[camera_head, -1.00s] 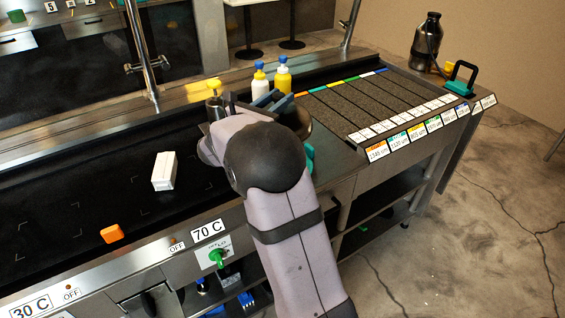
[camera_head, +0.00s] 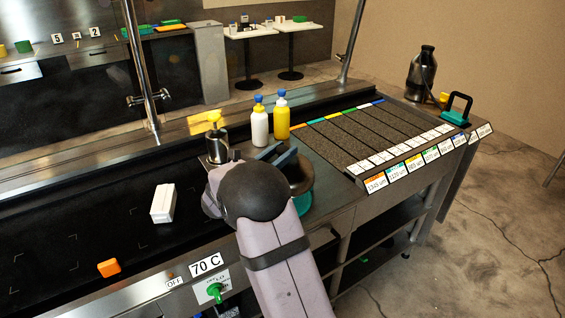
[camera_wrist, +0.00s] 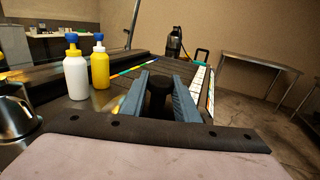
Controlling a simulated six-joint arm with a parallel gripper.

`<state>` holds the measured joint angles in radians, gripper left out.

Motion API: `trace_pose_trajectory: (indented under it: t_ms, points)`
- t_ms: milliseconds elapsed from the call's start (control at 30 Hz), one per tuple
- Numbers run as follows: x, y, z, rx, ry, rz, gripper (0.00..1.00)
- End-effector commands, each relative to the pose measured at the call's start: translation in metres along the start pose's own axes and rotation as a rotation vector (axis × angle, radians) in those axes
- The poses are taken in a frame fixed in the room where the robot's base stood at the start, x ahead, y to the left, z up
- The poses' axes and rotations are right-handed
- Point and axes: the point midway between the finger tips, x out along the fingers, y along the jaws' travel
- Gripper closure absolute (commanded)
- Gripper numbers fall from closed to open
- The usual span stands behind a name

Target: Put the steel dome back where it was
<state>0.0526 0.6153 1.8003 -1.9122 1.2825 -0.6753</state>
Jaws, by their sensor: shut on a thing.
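My gripper (camera_head: 279,157) is above the right end of the dark worktop, its blue-grey fingers shut on a dark knob-like piece (camera_wrist: 158,96), seen between them in the wrist view. A rounded, brownish metal form (camera_head: 301,172) shows just beyond the fingers in the head view. I cannot tell whether the two touch.
A steel canister (camera_head: 217,147) with a yellow top stands left of my gripper. A white bottle (camera_head: 260,126) and a yellow bottle (camera_head: 282,120) stand behind it. A white box (camera_head: 163,203) and orange block (camera_head: 108,268) lie left. Grey labelled strips (camera_head: 370,130) lie right.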

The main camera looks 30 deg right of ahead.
Motion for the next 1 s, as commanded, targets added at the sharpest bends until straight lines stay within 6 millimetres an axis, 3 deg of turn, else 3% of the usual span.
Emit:
trace_pose_trajectory:
  t_ms: [367,1000]
  points:
    - [0.000,0.000,-0.035,-0.001,0.000,0.000,1.00]
    - [0.000,0.000,-0.047,0.000,-0.001,0.000,1.00]
